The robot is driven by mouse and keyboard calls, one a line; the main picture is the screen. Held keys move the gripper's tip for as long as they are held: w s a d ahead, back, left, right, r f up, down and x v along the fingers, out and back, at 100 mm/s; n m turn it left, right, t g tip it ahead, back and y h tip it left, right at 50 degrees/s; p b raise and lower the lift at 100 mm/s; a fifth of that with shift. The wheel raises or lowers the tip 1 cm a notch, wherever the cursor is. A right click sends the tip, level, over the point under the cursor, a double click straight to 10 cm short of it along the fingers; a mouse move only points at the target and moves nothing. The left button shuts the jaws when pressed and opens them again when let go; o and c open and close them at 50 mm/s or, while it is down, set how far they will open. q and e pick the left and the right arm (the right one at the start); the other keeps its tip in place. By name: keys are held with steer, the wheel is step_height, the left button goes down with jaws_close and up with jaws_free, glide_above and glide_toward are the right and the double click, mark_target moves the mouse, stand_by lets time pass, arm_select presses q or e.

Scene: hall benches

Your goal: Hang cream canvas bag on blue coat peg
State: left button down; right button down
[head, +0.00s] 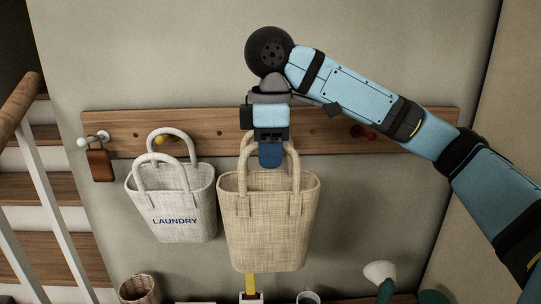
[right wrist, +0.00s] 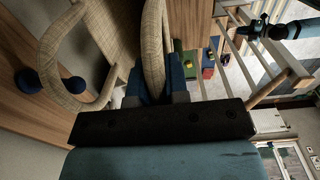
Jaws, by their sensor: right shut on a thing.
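The cream canvas bag (head: 268,225) hangs upright below my right gripper (head: 270,160), in front of the wooden peg rail. The gripper is shut on one of its handles, also seen in the right wrist view (right wrist: 152,50). The blue coat peg (right wrist: 75,85) shows at left in the right wrist view. Its knob appears inside the loop of the other handle, its round base outside. I cannot tell whether that handle touches the peg. In the head view, the gripper and bag hide the peg. My left gripper (right wrist: 250,30) seems to show, small, in the wrist view.
The rail (head: 205,145) also has a white peg (head: 84,141) with a brown tag, a yellow peg (head: 160,140) holding a white LAUNDRY bag (head: 180,225) close beside the cream bag, and a red peg (head: 360,132) near my right arm. Stairs (head: 45,190) stand left.

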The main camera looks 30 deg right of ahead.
steer(key=w, duration=0.1)
steer(key=w+d+f, duration=0.1)
steer(key=w, duration=0.1)
steer(key=shift+w+d+f, duration=0.25)
steer(key=shift+w+d, duration=0.1)
steer(key=shift+d, duration=0.05)
steer(key=shift+f, duration=0.1)
stand_by(0.5)
